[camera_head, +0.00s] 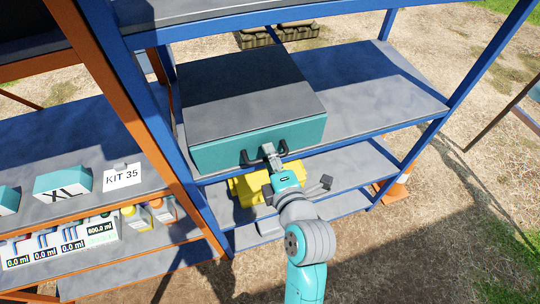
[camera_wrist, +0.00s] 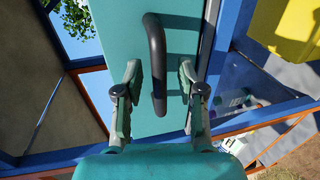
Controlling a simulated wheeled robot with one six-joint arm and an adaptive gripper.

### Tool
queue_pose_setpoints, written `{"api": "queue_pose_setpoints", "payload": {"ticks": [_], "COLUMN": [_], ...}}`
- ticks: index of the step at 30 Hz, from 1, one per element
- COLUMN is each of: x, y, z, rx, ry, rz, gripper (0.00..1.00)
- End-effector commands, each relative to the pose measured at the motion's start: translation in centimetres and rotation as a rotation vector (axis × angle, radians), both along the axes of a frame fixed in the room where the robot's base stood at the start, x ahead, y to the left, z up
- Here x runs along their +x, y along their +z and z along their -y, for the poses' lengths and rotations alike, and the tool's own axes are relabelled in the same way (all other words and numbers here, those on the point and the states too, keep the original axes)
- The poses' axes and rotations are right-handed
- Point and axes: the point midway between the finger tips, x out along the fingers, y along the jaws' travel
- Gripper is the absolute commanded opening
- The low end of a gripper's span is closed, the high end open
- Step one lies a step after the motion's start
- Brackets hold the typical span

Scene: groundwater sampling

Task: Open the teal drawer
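The teal drawer (camera_head: 222,152) is the front of a grey-topped cabinet on the blue rack's upper shelf. It looks closed. A black bar handle (camera_head: 250,159) is on its front. In the wrist view the teal front (camera_wrist: 120,30) fills the middle, with the black handle (camera_wrist: 155,45) standing out from it. My gripper (camera_head: 270,151) is at the drawer front, by the handle. In the wrist view my gripper (camera_wrist: 160,70) is open, one finger on each side of the handle, with gaps showing on both sides. The head view partly hides the handle behind my gripper.
A yellow container (camera_head: 250,188) sits on the shelf below the drawer. Blue rack posts (camera_head: 150,110) stand left of the cabinet. An orange rack to the left holds a KIT 35 sign (camera_head: 122,177), teal boxes and bottles. The shelf (camera_head: 380,95) right of the cabinet is clear.

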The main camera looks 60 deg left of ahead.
Motion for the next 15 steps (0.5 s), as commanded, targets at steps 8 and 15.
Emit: {"api": "queue_pose_setpoints", "payload": {"ticks": [8,15], "x": [0.16,0.14], "y": [-0.07,-0.07], "z": [-0.51,-0.5], "rx": [0.001,0.001], "ry": [0.0,0.0], "rz": [0.0,0.0], "gripper": [0.39,0.04]}}
